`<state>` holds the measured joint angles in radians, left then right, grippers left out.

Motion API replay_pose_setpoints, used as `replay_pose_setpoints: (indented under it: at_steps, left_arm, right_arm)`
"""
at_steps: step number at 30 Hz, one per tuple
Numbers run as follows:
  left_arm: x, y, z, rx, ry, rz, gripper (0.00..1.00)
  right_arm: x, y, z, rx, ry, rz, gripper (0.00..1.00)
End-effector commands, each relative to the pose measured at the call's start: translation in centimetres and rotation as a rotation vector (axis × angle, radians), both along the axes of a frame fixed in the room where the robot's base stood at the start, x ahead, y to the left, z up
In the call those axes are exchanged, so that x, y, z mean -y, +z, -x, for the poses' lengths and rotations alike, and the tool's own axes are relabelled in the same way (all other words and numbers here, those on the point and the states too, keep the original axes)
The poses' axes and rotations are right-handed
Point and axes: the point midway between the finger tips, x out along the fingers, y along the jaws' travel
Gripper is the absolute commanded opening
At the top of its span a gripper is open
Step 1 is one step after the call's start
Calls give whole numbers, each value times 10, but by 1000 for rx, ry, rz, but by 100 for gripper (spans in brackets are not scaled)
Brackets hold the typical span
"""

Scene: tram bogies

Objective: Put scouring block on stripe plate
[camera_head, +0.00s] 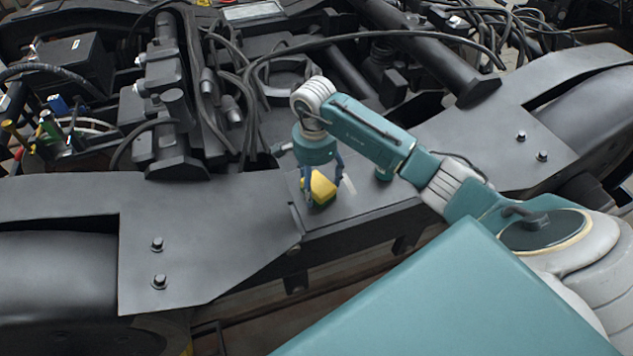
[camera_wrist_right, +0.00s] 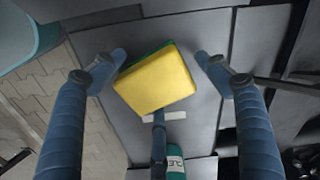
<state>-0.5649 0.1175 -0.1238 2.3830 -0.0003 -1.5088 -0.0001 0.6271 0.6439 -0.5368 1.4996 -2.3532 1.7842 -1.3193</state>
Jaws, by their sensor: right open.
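The scouring block (camera_head: 321,187), yellow with a green side, sits at my right gripper in the head view. In the right wrist view the block (camera_wrist_right: 158,82) lies slightly turned over the dark grey stripe plate (camera_wrist_right: 110,120). The plate's white stripe shows just below the block there; the plate (camera_head: 345,205) also shows in the head view. My right gripper (camera_head: 322,190) is open, pointing down with its fingers around the block. In the wrist view its fingers (camera_wrist_right: 168,75) stand apart from the block's left and right sides. My left gripper is not in view.
A teal bottle with a white label (camera_wrist_right: 175,160) stands near the stripe; it is partly behind my right arm in the head view (camera_head: 384,174). Bogie frame bolts (camera_head: 157,244), cables (camera_head: 262,70) and dark machinery surround the plate. Bare frame surface lies left of it.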

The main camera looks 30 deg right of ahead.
Motion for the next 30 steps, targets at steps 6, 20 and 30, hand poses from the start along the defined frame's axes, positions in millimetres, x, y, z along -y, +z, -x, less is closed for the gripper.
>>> replay_pose_setpoints:
  at_steps: [6,20,30]
  left_arm:
    - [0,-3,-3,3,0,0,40]
    - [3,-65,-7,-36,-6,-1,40]
    - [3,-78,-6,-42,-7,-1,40]
  right_arm:
    - [0,10,-1,2,0,1,74]
    - [-3,103,0,2,1,2,74]
    - [-4,122,1,-1,0,0,74]
